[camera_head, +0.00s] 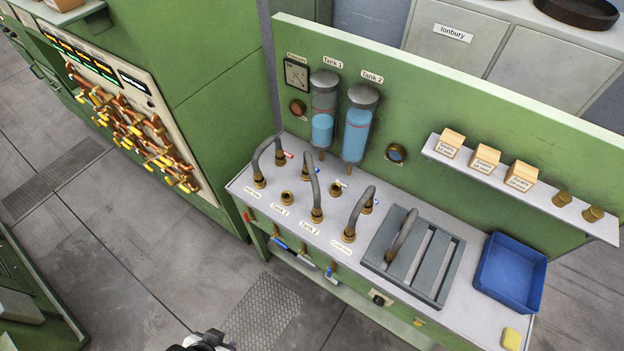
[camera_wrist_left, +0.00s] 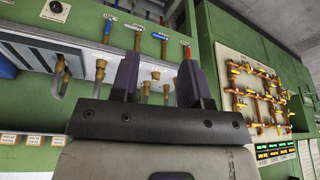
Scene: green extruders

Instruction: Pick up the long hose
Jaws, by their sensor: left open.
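Several grey bent hoses show on the white bench top in the head view. One hose (camera_head: 257,160) arches at the left from a brass fitting. A second hose (camera_head: 313,182) rises tall in the middle. A third hose (camera_head: 358,208) arches right of it, and a fourth hose (camera_head: 402,236) lies on a grey slatted rack (camera_head: 376,262). I cannot tell for sure which is the long one. My left gripper (camera_head: 205,342) is at the bottom edge, low in front of the bench and apart from the hoses. In the left wrist view its fingers (camera_wrist_left: 158,75) are spread with nothing held.
A blue tray (camera_head: 511,272) and a yellow block (camera_head: 512,339) are at the bench's right. Two tanks (camera_head: 358,122) hang on the green back panel. A shelf (camera_head: 530,188) holds wooden boxes. Blue-handled valves (camera_head: 332,276) line the front edge. The floor left of the bench is clear.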

